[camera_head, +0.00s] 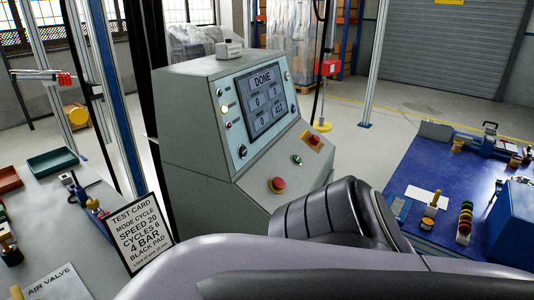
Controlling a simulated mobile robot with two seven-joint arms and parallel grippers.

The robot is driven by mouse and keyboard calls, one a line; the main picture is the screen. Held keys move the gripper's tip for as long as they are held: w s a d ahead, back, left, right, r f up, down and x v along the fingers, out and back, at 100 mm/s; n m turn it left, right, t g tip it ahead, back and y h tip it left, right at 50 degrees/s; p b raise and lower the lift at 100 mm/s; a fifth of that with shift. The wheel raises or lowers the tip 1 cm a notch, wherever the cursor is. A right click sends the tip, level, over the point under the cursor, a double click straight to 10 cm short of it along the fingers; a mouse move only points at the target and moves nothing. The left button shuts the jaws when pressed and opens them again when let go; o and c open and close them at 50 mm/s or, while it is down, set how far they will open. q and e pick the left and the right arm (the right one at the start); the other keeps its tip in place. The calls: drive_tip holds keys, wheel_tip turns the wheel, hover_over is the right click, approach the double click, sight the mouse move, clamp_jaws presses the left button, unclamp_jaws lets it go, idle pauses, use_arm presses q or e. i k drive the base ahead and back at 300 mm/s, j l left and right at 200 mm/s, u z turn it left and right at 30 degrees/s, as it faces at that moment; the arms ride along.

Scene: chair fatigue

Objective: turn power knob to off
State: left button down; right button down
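A grey-green control console (205,125) stands in the middle of the head view. Its screen (266,97) reads DONE above several number boxes. A dark round knob (242,151) sits at the panel's lower left, and another small dark knob (294,108) is right of the screen. I cannot tell which is the power knob, nor read a knob position. A red mushroom button (277,185), a green button (297,160) and a yellow plate with a red control (313,139) are on the lower slope. Neither gripper can be made out in this view.
A test card (141,232) stands on the left grey table (85,262). A blue workbench (405,183) with small parts is at the right. Large dark and lavender-grey curved shapes fill the foreground and cover the console's lower front. Open floor lies behind the console.

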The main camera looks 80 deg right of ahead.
sight(315, 139)
drive_tip(key=z, duration=2.7)
drive_tip(key=i+l, duration=0.5)
drive_tip(key=l, duration=0.25)
drive_tip(key=i+l, duration=0.25)
drive_tip(key=i+l+u, duration=0.1)
drive_tip(key=i+l, duration=0.15)
drive_tip(key=l, duration=0.2)
